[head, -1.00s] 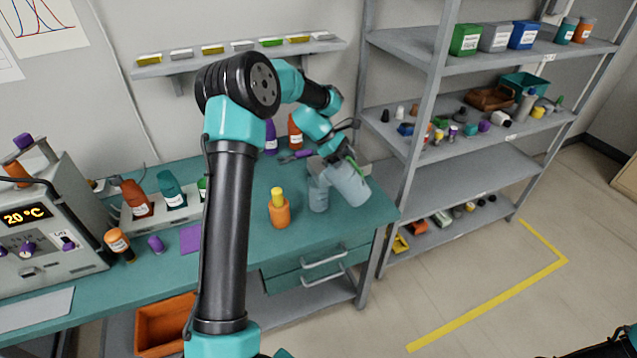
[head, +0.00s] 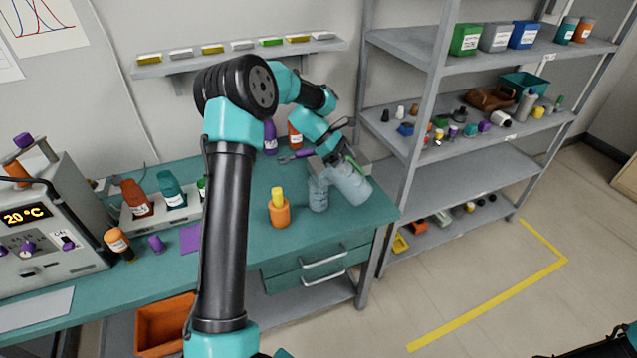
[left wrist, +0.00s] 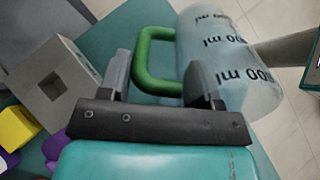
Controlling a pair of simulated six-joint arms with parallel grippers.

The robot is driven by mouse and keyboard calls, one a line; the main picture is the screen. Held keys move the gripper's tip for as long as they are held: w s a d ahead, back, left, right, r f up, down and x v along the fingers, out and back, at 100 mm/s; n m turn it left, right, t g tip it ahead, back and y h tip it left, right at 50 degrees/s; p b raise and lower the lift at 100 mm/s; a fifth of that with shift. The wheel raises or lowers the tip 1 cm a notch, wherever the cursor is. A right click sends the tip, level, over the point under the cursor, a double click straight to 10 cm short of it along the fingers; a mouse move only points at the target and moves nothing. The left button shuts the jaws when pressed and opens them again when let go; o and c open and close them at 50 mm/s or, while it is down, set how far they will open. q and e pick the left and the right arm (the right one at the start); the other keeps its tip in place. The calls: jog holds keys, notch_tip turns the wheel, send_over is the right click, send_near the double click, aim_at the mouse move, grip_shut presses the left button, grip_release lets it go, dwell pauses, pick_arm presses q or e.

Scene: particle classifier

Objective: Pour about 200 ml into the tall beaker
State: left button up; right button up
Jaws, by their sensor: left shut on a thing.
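My left gripper (head: 343,152) is shut on the green handle (left wrist: 151,62) of a clear jug (head: 350,186). The jug is tilted, with its mouth end toward the upper left, just over a tall clear beaker (head: 318,197) on the bench. The jug's mouth overlaps the beaker's top in the head view, so I cannot tell whether they touch. In the left wrist view the jug (left wrist: 228,70) shows black ml marks, and the fingers (left wrist: 157,80) stand on both sides of the handle. The liquid levels cannot be read.
An orange bottle with a yellow cap (head: 279,208) stands left of the beaker. A grey block with a square hole (left wrist: 53,83) lies near the gripper. A metal shelf rack (head: 420,125) stands close on the right. The bench's front edge is near the jug.

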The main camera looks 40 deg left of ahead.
pick_arm(q)
jog(key=shift+a+f+h, duration=0.1)
jog(key=shift+f+h, duration=0.2)
jog(key=shift+h, duration=0.2)
dwell(1.2)
jog(key=shift+a+r+t+h, duration=0.15)
jog(key=shift+r+t+h, duration=0.2)
jog(key=shift+h, duration=0.55)
dwell(1.7)
jog(key=shift+s, duration=0.1)
